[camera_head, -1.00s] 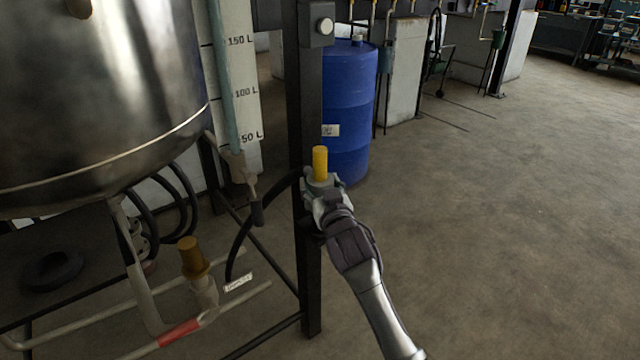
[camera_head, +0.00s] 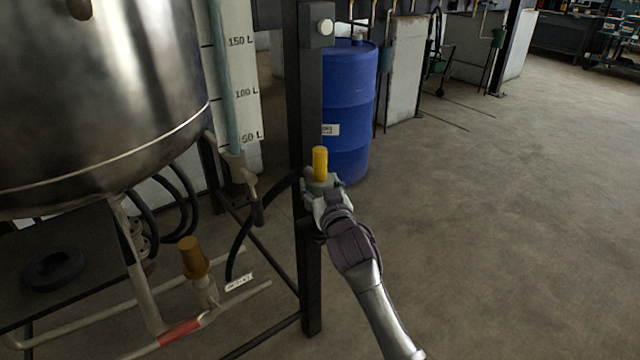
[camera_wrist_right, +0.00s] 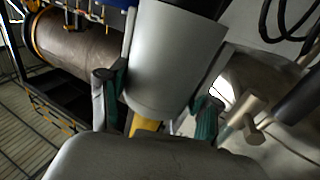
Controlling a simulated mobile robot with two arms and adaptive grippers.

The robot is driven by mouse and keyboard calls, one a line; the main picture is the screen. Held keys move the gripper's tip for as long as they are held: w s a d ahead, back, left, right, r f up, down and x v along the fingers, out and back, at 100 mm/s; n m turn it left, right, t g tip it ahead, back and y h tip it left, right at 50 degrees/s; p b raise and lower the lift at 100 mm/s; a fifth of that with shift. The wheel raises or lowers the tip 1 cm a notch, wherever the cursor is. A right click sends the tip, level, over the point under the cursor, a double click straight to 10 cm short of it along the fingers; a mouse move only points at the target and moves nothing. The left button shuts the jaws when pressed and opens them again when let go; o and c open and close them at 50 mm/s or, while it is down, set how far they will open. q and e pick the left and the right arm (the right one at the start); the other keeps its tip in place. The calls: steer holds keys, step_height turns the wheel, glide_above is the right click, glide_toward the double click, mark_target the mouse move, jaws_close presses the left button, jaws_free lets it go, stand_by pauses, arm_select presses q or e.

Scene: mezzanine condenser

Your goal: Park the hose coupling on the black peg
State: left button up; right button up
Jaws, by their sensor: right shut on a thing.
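My right gripper (camera_head: 322,194) is shut on the hose coupling (camera_head: 320,163), beside the dark upright post. The coupling's yellow end stands upright above the fingers in the head view. In the right wrist view the fingers (camera_wrist_right: 158,108) with green pads lie on either side of the coupling's wide grey body (camera_wrist_right: 172,60), and a bit of yellow shows below it. A black hose (camera_head: 243,234) curves from near the gripper down to the left. I cannot make out the black peg clearly; the gripper and arm cover part of the post. My left gripper is not in view.
The dark post (camera_head: 310,280) stands directly behind and left of my gripper. A steel tank (camera_head: 95,95), a yellow-capped pipe fitting (camera_head: 194,258) and a white tag (camera_head: 239,282) are to the left. A blue drum (camera_head: 348,100) stands behind. The floor to the right is clear.

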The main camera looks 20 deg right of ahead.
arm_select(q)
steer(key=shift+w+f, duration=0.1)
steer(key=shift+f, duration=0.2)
arm_select(e)
steer(key=shift+r, duration=0.1)
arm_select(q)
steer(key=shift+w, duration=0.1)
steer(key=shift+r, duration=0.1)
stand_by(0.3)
arm_select(e)
steer(key=shift+p, duration=0.3)
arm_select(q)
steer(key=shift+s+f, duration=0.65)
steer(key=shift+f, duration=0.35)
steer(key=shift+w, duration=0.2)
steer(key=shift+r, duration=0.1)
arm_select(e)
steer(key=shift+f, duration=0.25)
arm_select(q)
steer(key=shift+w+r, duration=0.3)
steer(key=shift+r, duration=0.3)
arm_select(e)
steer(key=shift+f, duration=0.1)
